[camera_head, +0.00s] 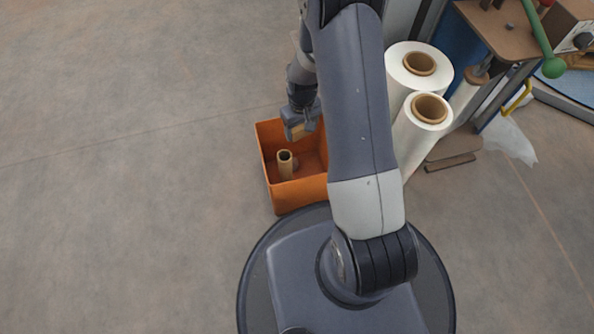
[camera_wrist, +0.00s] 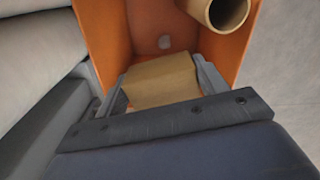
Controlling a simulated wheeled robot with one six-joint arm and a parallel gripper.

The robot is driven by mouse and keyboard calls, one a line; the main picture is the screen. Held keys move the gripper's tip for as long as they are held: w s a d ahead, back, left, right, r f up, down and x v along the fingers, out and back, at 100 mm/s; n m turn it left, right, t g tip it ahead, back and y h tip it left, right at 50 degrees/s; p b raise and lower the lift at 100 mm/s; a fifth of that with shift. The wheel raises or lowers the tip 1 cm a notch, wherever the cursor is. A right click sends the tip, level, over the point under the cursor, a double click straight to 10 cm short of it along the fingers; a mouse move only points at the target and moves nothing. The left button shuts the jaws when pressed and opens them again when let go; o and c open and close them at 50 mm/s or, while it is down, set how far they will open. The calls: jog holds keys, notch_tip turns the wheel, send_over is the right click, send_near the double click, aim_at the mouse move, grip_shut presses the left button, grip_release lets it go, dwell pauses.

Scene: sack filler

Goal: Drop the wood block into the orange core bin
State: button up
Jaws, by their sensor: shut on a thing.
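The wood block (camera_wrist: 162,80) is light tan and sits between the two fingers of my gripper (camera_wrist: 160,84), which is shut on it. In the head view my gripper (camera_head: 299,128) and a small part of the block (camera_head: 297,133) show over the back part of the orange core bin (camera_head: 297,194). In the wrist view the bin (camera_wrist: 105,30) lies beyond and below the block. The bin is open at the top and holds an upright cardboard core (camera_head: 285,166). My arm hides part of the bin's right side in the head view.
Two white film rolls (camera_head: 419,66) (camera_head: 429,108) stand upright right of the bin, close to my arm. A brown-topped machine (camera_head: 500,35) with a green-knobbed lever (camera_head: 540,40) is at the upper right. The floor left of the bin is clear.

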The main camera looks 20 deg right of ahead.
jog(key=o, duration=1)
jog(key=shift+o, duration=0.2)
notch_tip(320, 180, up, 11)
jog(key=p, duration=0.4)
jog(key=shift+p, duration=0.3)
jog(key=shift+f, duration=0.2)
notch_tip(320, 180, down, 10)
jog(key=b, duration=0.4)
jog(key=shift+f, duration=0.2)
notch_tip(320, 180, up, 5)
jog(key=p, duration=0.3)
jog(key=shift+f, duration=0.1)
jog(key=shift+f, duration=0.15)
